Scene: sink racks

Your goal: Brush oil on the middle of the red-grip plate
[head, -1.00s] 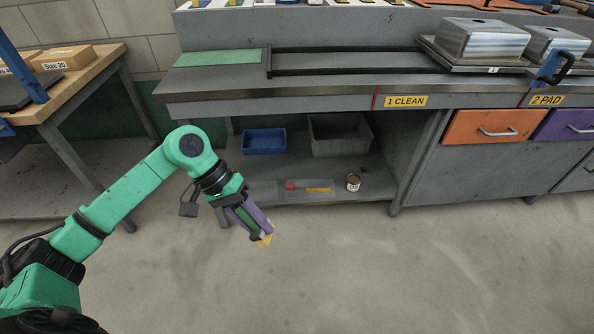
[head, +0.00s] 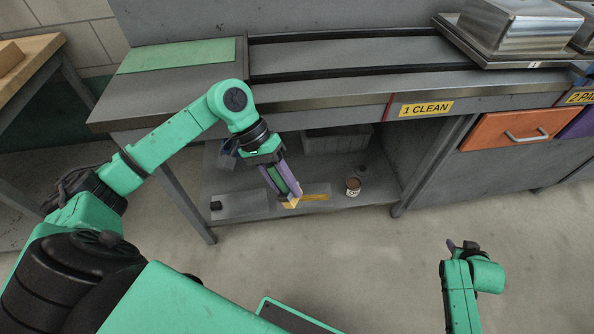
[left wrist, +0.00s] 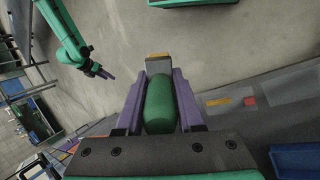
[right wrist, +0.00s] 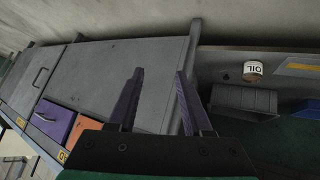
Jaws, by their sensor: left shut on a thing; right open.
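My left gripper (head: 284,184) is shut on a green-handled brush (left wrist: 160,103) with a tan tip. The tip (head: 291,203) points down in front of the low shelf. The brush lies between the purple fingers in the left wrist view. A small oil can (head: 352,186) stands on the low shelf, right of the brush; its OIL label (right wrist: 253,69) shows in the right wrist view. My right gripper (head: 463,246) is open and empty, above the floor in front of the drawers.
A grey bin (head: 338,140) sits on the low shelf, with a yellow item (head: 316,196) near its front edge. The worktop carries a green mat (head: 180,56), dark rails (head: 330,71) and a steel box (head: 515,35). An orange drawer (head: 518,130) is shut. Floor in front is clear.

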